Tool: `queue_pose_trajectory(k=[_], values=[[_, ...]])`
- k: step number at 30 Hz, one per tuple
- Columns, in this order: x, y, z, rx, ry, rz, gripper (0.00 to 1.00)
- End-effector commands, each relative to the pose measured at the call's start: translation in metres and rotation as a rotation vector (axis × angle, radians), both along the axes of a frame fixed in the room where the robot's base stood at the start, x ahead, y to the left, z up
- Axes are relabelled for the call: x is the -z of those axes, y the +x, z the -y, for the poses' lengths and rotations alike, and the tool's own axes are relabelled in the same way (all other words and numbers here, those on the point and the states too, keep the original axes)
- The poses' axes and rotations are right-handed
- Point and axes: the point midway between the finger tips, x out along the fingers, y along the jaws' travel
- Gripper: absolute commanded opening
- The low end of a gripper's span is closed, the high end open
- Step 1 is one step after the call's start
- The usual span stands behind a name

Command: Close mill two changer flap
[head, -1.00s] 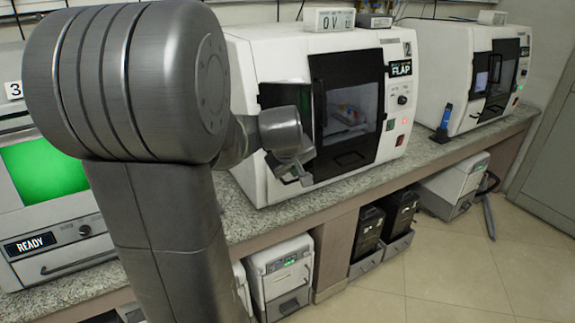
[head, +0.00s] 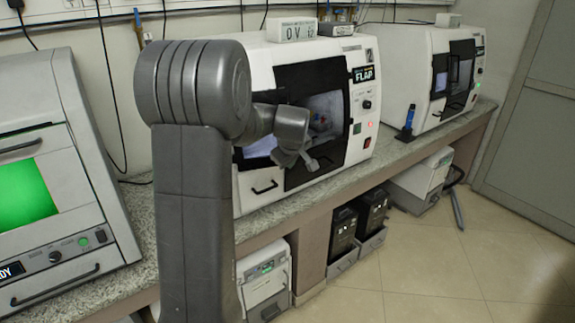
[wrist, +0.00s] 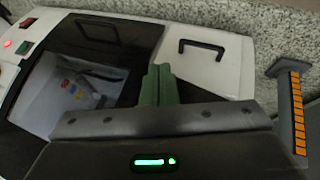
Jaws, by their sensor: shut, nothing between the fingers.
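Mill two (head: 355,75), a white machine marked 2 with a FLAP sign, stands on the bench in the middle of the head view. Its front has a dark windowed door (head: 345,135) and, at lower left, a white panel with a black handle (head: 263,187). The handle also shows in the wrist view (wrist: 203,46). A dark piece with orange stripes (wrist: 298,112) stands out at the wrist view's right; I cannot tell whether it is the flap. My gripper (head: 310,166) is shut and empty before the door; its green fingertips (wrist: 158,72) are together. My arm hides the mill's left side.
Another white mill (head: 425,70) stands to the right, with a blue-topped tool (head: 407,125) on the bench between. A machine with a green screen (head: 28,195) is at left.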

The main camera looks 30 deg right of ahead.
Motion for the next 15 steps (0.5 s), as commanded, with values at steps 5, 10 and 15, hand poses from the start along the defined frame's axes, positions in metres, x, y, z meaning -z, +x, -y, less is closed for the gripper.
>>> queue_pose_trajectory(k=[5, 10, 15], values=[[0.004, 0.020, 0.017, -0.130, 0.024, 0.000, 0.00], [0.009, 0.041, 0.028, -0.264, 0.049, -0.002, 0.00], [0.012, 0.059, 0.034, -0.378, 0.070, -0.004, 0.00]])
